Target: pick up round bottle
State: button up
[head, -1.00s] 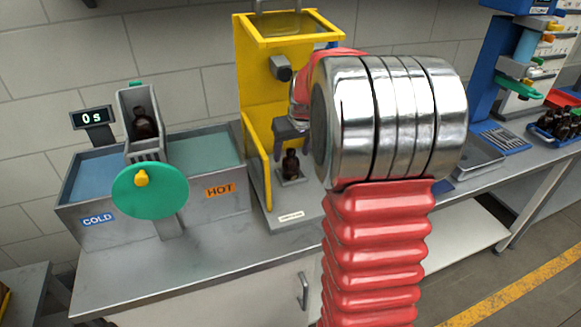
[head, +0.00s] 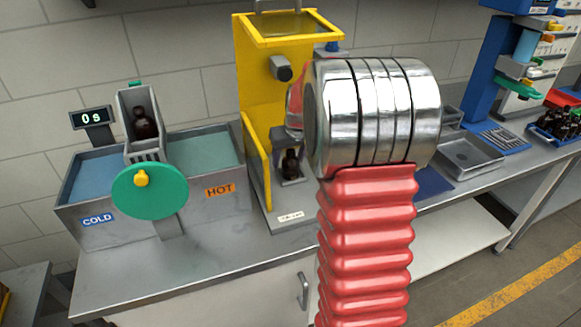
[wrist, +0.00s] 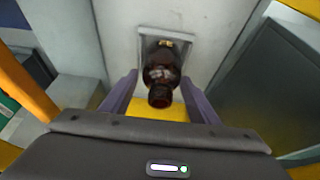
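A dark amber bottle (head: 291,163) stands on a small square holder at the foot of the yellow machine (head: 258,150), partly hidden by my arm in the head view. In the wrist view the same bottle (wrist: 160,72) is seen from above, neck toward the camera, with a label on its far side. My gripper (wrist: 160,78) is open, with one finger to the left and one to the right of the bottle. Gaps show between the fingers and the glass. My arm hides most of the gripper in the head view. Another dark bottle (head: 144,122) sits in a grey tilting holder at the left.
A bath with cold and hot sides (head: 130,200) and a green wheel (head: 149,190) stands at the left. A grey tray (head: 474,157) and a rack of several dark bottles (head: 562,122) are at the right. The bench front (head: 200,265) is clear.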

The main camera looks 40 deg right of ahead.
jog(key=c, duration=0.9)
jog(key=shift+r, duration=0.1)
jog(key=shift+s+r, duration=0.2)
jog(key=shift+r, duration=0.35)
notch_tip(320, 180, up, 6)
jog(key=shift+f, duration=0.1)
jog(key=s+a, duration=0.1)
jog(key=s, duration=0.5)
jog(key=s+a, duration=0.2)
jog(key=s, duration=0.4)
jog(key=s+a, duration=0.2)
jog(key=s, duration=0.5)
